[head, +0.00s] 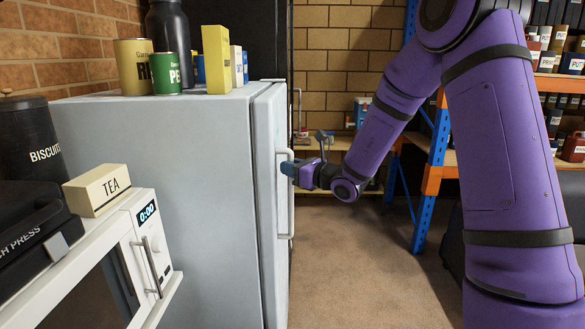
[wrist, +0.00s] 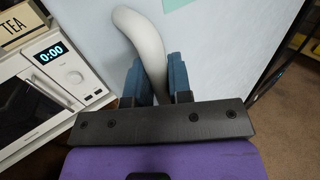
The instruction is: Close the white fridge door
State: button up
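The white fridge (head: 170,190) stands left of centre in the head view. Its door (head: 272,200) is seen nearly edge-on at the right side and looks close to the fridge body; I cannot tell whether a small gap remains. The pale vertical door handle (head: 291,215) is on the door front. My gripper (head: 290,169) is at the handle's upper part. In the wrist view, the handle (wrist: 145,40) passes between the blue fingers of my gripper (wrist: 157,75), which appear to touch it on both sides. The pale door face (wrist: 220,60) lies behind it.
Tins, a dark bottle and a yellow box (head: 216,60) stand on the fridge top. A white microwave (head: 150,245) with a TEA box (head: 97,190) is at left. Blue-and-orange shelving (head: 432,170) stands at right. The brown floor (head: 370,260) before the fridge is clear.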

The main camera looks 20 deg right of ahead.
jog(key=o, duration=0.4)
jog(key=shift+a, duration=0.6)
jog(key=shift+d, duration=0.1)
jog(key=v, duration=1.1)
jog(key=shift+w, duration=0.2)
jog(key=shift+d, duration=0.15)
jog(key=shift+r, duration=0.1)
